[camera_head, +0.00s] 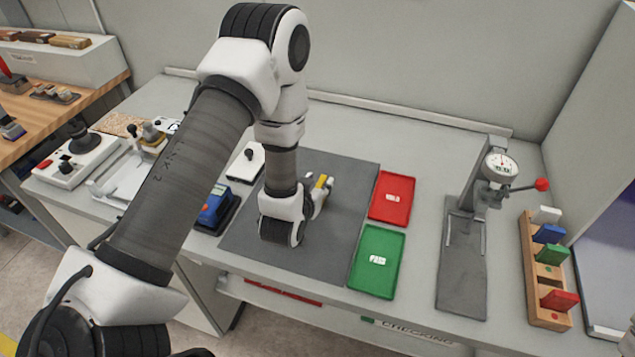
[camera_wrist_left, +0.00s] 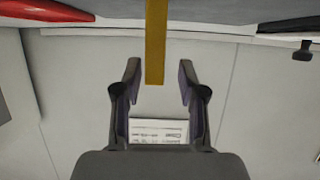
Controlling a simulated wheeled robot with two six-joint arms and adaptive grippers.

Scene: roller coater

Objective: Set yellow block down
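The yellow block (camera_head: 321,182) shows as a small bit of yellow at my left gripper (camera_head: 322,190), over the dark grey mat (camera_head: 340,245). In the left wrist view the yellow block (camera_wrist_left: 155,42) is a narrow upright bar between the two fingers of my left gripper (camera_wrist_left: 157,82). The fingers are apart, with a visible gap on each side of the block. The block's far end runs out of the top of that view, so whether it touches the mat cannot be told. My right gripper is not in view.
A red tray (camera_head: 392,216) and a green tray (camera_head: 364,283) lie right of the mat. A dial gauge stand (camera_head: 462,270) and a wooden rack (camera_head: 534,290) with coloured blocks stand farther right. A blue device (camera_head: 214,208) is left of the mat.

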